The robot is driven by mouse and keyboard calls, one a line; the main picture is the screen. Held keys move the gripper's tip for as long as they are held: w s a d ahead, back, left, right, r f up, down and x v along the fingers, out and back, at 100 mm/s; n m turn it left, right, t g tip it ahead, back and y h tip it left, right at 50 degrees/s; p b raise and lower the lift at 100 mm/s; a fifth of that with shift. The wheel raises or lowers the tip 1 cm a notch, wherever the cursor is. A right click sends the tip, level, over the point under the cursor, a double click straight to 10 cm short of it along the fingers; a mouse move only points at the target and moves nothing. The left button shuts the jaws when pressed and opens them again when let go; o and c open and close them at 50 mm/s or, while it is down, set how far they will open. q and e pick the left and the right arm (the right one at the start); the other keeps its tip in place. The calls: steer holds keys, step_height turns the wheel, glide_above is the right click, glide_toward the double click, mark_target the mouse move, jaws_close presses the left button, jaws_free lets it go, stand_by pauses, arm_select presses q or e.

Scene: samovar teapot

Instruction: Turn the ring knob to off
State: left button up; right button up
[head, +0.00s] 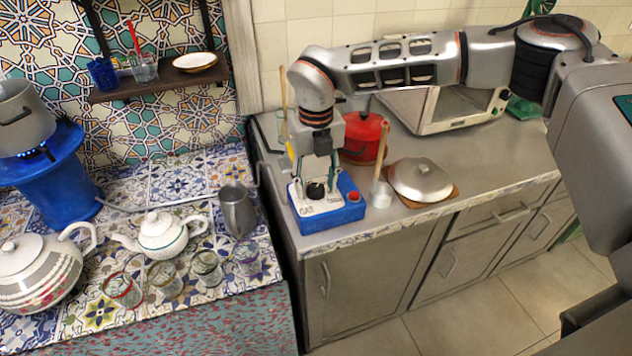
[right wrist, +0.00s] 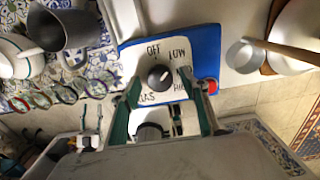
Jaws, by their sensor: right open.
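The ring knob (head: 316,190) is a small dark round knob on the white top panel of a blue gas control box (head: 352,212) on the metal counter. In the right wrist view the knob (right wrist: 159,78) stands between printed labels OFF, LOW and others partly covered. A pale mark shows on its upper right; its exact setting is hard to tell. My right gripper (head: 315,183) points down over the box. In the right wrist view its open, empty fingers (right wrist: 166,92) straddle the area just below the knob, apart from it. My left gripper is out of view.
A red button (head: 354,196) sits on the box's right side. A red pot (head: 362,138), a handled pan (head: 381,193) and a lid (head: 420,179) stand nearby. A blue burner stand (head: 55,180) with a pot (head: 24,118) shows a blue flame. Teapots and glasses crowd the left table.

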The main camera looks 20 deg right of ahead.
steer(key=c, duration=1.1)
steer(key=shift+n, duration=0.3)
steer(key=n+p, duration=0.1)
steer(key=n, duration=0.2)
steer(key=shift+n, duration=0.3)
steer(key=n+p, duration=0.1)
steer(key=n, duration=0.3)
steer(key=shift+n, duration=0.3)
steer(key=shift+p, duration=0.3)
